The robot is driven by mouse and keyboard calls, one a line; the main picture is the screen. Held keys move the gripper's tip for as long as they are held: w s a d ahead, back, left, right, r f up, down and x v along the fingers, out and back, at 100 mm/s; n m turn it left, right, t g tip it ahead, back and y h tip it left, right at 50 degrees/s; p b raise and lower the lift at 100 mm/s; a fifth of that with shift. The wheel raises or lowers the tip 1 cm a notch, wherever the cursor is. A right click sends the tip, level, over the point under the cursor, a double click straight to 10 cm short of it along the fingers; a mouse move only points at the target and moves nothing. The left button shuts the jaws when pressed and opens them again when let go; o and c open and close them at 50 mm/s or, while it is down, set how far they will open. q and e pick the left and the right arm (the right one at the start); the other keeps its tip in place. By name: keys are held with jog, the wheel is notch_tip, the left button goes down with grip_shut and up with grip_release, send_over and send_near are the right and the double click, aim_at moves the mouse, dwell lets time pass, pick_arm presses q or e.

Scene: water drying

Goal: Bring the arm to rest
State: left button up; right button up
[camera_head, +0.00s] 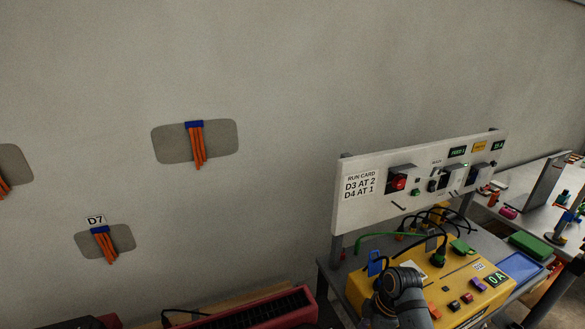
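A dark grey jointed part of my own arm (401,292) rises from the bottom edge, right of the middle, in front of a yellow box. I cannot make out gripper fingers on it. No part of my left arm shows. The yellow box (462,312) sits on a grey bench and carries coloured buttons, a black plug and a display reading "0 A". The arm covers part of its front left. A small blue piece (375,264) shows at the box's left end, just above the arm.
A white panel (365,211) with a run card and switches stands behind the yellow box. A red slotted unit (308,305) is at the bottom middle. Grey wall patches (222,139) carry orange strips. A second table (540,195) with small items is at right.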

jog(key=s+d+r+m+t+h, duration=0.1)
jog(key=s+d+m+t+h, duration=0.1)
jog(key=s+m, duration=0.55)
jog(key=s+d+r+m+t+h, duration=0.2)
jog(key=s+m, duration=0.5)
jog(key=s, duration=0.2)
notch_tip(320, 180, down, 25)
jog(key=s+d+g, duration=0.1)
jog(key=d+g, duration=0.1)
pick_arm(q)
jog(key=shift+s, duration=0.1)
pick_arm(e)
jog(key=s+d+f, duration=0.1)
jog(key=s+f, duration=1.6)
jog(key=s, duration=0.2)
jog(key=shift+s+f+m+g+y, duration=0.15)
jog(key=shift+f+m+g+y, duration=0.15)
jog(key=shift+f+m+g, duration=0.1)
jog(key=shift+d, duration=0.15)
jog(key=shift+o, duration=0.3)
